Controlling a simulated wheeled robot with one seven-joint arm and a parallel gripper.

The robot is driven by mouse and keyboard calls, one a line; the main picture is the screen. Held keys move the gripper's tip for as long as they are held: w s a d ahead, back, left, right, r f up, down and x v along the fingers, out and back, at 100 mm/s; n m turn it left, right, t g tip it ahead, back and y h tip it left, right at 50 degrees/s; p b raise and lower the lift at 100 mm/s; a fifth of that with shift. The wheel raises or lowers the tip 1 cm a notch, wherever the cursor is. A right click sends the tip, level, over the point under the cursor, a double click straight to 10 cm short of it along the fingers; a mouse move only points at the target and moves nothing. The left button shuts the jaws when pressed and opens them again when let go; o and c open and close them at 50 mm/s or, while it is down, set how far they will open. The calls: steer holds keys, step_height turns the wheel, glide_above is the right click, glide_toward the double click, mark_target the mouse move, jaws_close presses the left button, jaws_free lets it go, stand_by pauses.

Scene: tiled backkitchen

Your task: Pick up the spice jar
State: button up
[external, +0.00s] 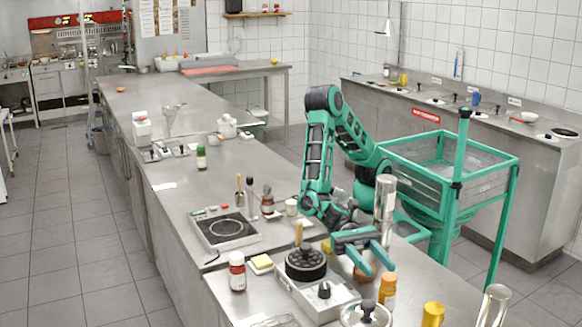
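Several small jars could be the spice jar, and I cannot tell for certain which one is meant. An orange-capped jar (387,290) stands upright on the near steel counter, just in front of and to the right of my gripper. A dark green jar (201,157) stands farther back. My gripper (375,263) reaches low over the counter, its teal fingers apart. A brownish round thing (364,272) shows near the fingers; whether it lies between them is unclear.
A black burner (306,263) on a grey unit sits left of my gripper. A tall metal cylinder (385,197) stands behind it. A yellow-capped item (433,314) and a pot lid (366,313) are in front.

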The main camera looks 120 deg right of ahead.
mark_target(392, 284)
steer(key=a, duration=0.4)
steer(key=shift+w+a, duration=0.35)
steer(key=shift+w, duration=0.05)
steer(key=a, duration=0.2)
steer(key=a+f, duration=0.1)
steer(key=shift+w+a, duration=0.2)
steer(key=shift+a, duration=0.2)
steer(key=shift+w+a, duration=0.2)
steer(key=shift+a, duration=0.45)
steer(key=c, duration=0.9)
